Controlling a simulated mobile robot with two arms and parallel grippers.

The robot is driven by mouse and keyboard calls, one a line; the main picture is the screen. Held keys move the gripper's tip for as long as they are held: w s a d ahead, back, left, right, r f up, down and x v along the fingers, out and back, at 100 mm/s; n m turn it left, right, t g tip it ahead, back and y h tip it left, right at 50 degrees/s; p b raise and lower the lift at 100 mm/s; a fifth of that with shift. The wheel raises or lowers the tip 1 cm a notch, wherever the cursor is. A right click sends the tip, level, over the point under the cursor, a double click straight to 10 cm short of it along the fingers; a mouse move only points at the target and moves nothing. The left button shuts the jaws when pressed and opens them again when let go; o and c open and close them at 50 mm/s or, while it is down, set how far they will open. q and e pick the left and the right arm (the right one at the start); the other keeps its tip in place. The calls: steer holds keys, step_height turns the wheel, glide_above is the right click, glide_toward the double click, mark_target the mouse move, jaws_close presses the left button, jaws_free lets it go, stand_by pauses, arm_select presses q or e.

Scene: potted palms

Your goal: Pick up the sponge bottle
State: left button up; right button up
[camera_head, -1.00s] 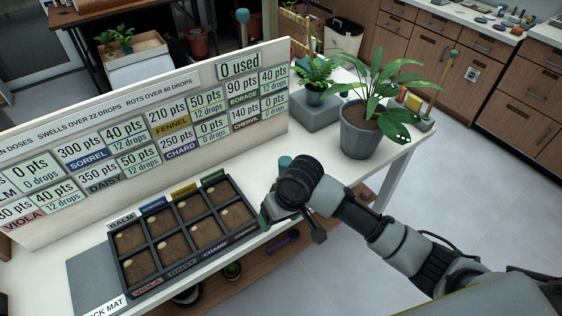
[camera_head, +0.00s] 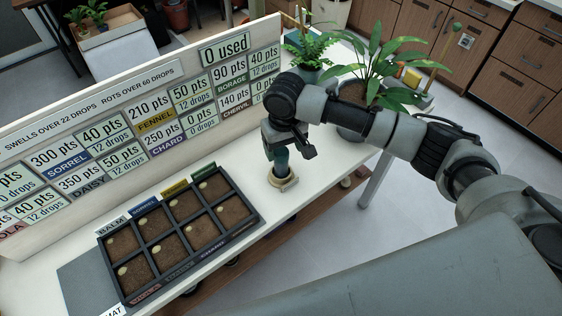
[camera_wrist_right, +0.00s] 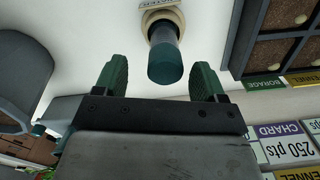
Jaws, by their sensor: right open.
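The sponge bottle (camera_head: 282,168) is a teal bottle standing upright on a round cream base on the white table, right of the seed tray. In the right wrist view the bottle (camera_wrist_right: 165,58) shows its teal top and greyish body, with the cream base behind it. My right gripper (camera_wrist_right: 161,78) is open, its two green fingers on either side of the bottle's teal end, with gaps showing on both sides. In the head view the right gripper (camera_head: 274,148) is close to the bottle and partly hides it. My left gripper is not in view.
A dark seed tray (camera_head: 250,232) with several soil cells stands left of the bottle. A points board (camera_head: 20,160) runs along the table's back. A leafy plant's leaves (camera_head: 378,62) and a fern (camera_head: 312,50) stand on the right, partly behind my arm. Table surface around the bottle is mostly clear.

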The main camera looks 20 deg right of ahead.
mark_target(282, 160)
steer(key=f, duration=0.5)
steer(key=shift+a+f+p, duration=0.1)
steer(key=shift+a+p, duration=0.2)
steer(key=shift+p, duration=0.1)
steer(key=shift+c, duration=0.3)
steer(key=c, duration=1)
